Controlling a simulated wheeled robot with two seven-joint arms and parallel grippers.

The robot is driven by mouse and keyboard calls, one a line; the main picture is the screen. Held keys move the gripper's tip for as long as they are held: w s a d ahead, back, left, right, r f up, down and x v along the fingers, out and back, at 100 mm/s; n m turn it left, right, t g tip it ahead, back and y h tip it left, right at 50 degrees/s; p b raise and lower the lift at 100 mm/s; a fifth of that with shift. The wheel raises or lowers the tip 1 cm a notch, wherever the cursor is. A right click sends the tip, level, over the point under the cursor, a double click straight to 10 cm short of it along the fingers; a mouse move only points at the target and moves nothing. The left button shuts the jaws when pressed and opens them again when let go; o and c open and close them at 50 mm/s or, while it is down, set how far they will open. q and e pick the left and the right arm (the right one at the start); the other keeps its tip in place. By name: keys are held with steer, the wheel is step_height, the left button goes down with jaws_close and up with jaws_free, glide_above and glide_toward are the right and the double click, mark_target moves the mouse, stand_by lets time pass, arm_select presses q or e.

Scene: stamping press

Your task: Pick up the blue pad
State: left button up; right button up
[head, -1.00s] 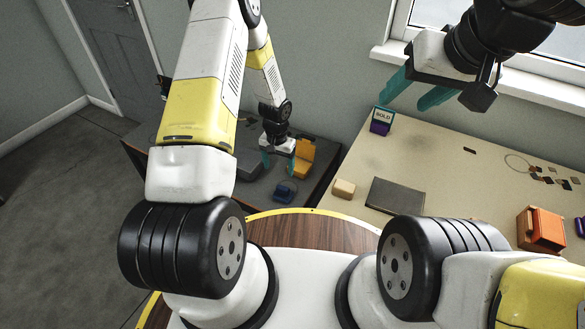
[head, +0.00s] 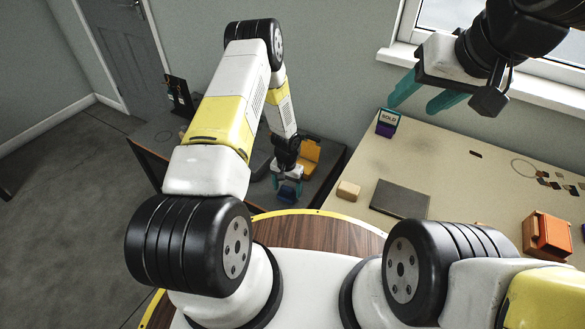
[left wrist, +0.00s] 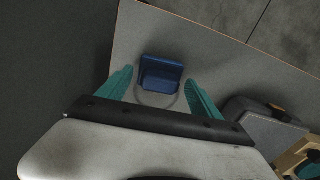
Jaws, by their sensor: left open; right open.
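The blue pad (head: 289,192) is on the dark table at the back left, partly hidden by my left gripper in the head view. In the left wrist view the blue pad (left wrist: 161,74) sits between the two teal fingertips, with a gap on each side. My left gripper (head: 287,183) is open and empty, pointing down at the pad; its fingers also show in the left wrist view (left wrist: 160,80). How far the fingertips are above the table is hard to tell. My right gripper (head: 411,106) is open and empty, above the back of the beige table.
A yellow-orange object (head: 311,153) stands on the dark table beside my left gripper. The beige table (head: 450,160) holds a small tan block (head: 348,191), a dark flat plate (head: 400,199), an orange box (head: 547,236) and a purple block marked SOLD (head: 387,123).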

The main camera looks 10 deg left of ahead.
mark_target(287, 189)
arm_select(q)
steer(key=shift+c, duration=0.2)
steer(key=c, duration=1.4)
steer(key=shift+r, duration=0.5)
steer(key=r, duration=0.2)
steer(key=shift+s+r, duration=0.35)
steer(key=shift+s, duration=0.05)
steer(key=s, duration=0.5)
steer(key=s+d+r, duration=0.1)
steer(key=s, duration=0.4)
steer(key=s+d, duration=0.1)
steer(key=s, duration=0.4)
steer(key=shift+s+r, duration=0.1)
steer(key=shift+r, duration=0.05)
